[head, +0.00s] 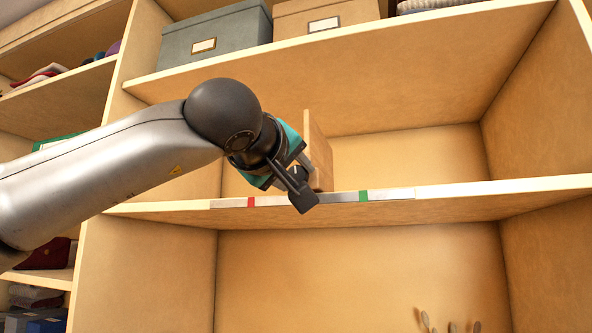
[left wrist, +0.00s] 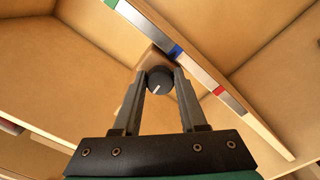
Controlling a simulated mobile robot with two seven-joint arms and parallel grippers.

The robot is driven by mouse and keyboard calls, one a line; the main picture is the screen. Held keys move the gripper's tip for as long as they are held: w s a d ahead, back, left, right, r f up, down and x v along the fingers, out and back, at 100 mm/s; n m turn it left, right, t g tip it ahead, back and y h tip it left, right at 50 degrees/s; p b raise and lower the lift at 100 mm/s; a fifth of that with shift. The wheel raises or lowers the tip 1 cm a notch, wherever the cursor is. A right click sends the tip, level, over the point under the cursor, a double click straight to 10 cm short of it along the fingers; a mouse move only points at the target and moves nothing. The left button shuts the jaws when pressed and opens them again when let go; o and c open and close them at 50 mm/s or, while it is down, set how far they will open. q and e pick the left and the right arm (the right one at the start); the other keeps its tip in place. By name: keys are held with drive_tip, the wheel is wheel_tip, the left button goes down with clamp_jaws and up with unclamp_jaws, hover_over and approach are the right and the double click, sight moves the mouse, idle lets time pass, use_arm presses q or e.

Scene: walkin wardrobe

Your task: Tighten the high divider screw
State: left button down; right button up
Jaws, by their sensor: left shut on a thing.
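The wooden divider (head: 318,150) stands upright on the middle shelf, partly hidden behind my left gripper (head: 300,184). In the left wrist view, my left gripper (left wrist: 162,82) is shut on a round dark knob (left wrist: 159,79), the divider screw, with a white pointer line on its face. A metal strip (head: 400,194) runs along the shelf's front edge with a red mark (head: 251,202) and a green mark (head: 363,196). A blue mark (left wrist: 177,51) on the strip shows beside the knob. My right gripper is not in view.
A grey box (head: 214,44) and a tan box (head: 325,17) stand on the shelf above. The compartment right of the divider is empty. Folded clothes (head: 38,76) lie on shelves at the left. Thin brown items (head: 447,325) show below the shelf.

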use_arm(q)
drive_tip(key=shift+m, duration=0.6)
drive_tip(key=shift+f, duration=0.1)
drive_tip(key=shift+c, duration=2.2)
unclamp_jaws()
drive_tip(key=b+v, duration=0.5)
drive_tip(key=v, duration=1)
drive_tip(key=shift+s, duration=0.15)
